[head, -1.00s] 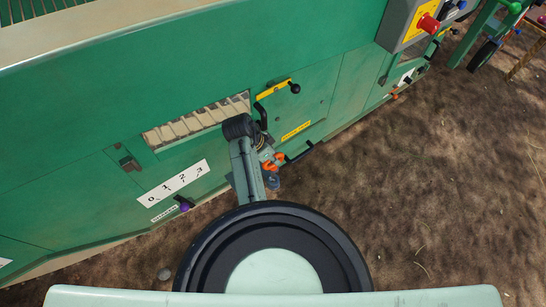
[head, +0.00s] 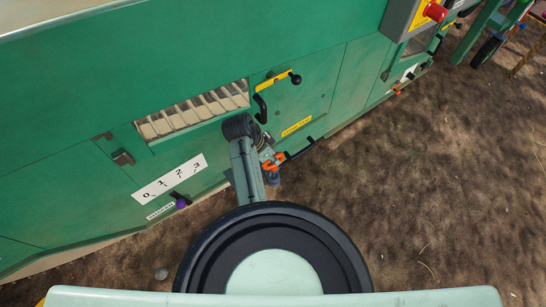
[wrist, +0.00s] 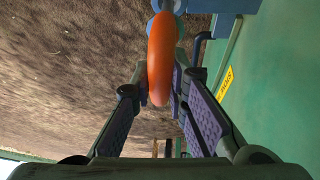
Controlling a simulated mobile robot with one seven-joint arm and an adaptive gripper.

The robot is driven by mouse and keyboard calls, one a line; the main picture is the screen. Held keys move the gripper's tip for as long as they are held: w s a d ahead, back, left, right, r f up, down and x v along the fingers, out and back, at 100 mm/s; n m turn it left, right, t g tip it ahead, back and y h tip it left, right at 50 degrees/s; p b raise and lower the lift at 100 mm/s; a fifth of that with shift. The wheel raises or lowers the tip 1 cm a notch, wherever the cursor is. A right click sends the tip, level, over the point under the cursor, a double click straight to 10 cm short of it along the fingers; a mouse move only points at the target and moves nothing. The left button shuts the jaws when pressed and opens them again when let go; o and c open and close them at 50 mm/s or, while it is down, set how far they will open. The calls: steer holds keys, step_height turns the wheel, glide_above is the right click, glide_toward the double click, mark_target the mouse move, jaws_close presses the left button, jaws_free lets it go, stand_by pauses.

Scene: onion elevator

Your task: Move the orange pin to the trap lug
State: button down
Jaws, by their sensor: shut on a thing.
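The orange pin (wrist: 161,58) shows as a thick orange ring in the wrist view, upright between the fingertips of my gripper (wrist: 160,84). My gripper is shut on it. In the head view the orange of the pin (head: 272,162) shows at the end of my arm, close to the green machine's lower edge and partly hidden by my arm. Beyond the ring in the wrist view is a blue-grey round part; I cannot tell if the ring touches it. I cannot make out the trap lug for certain.
The green machine side (head: 342,90) fills the upper left. Near my gripper are a yellow label (head: 297,127), a black-knobbed lever (head: 294,79) and a black handle (head: 303,149). A purple knob (head: 181,203) is left. Bare brown ground (head: 440,190) lies right.

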mark_target(272, 164)
steer(key=shift+f+b, duration=1.45)
steer(key=shift+f, duration=1.15)
steer(key=c, duration=1.5)
jaws_free()
steer(key=shift+v, duration=3.75)
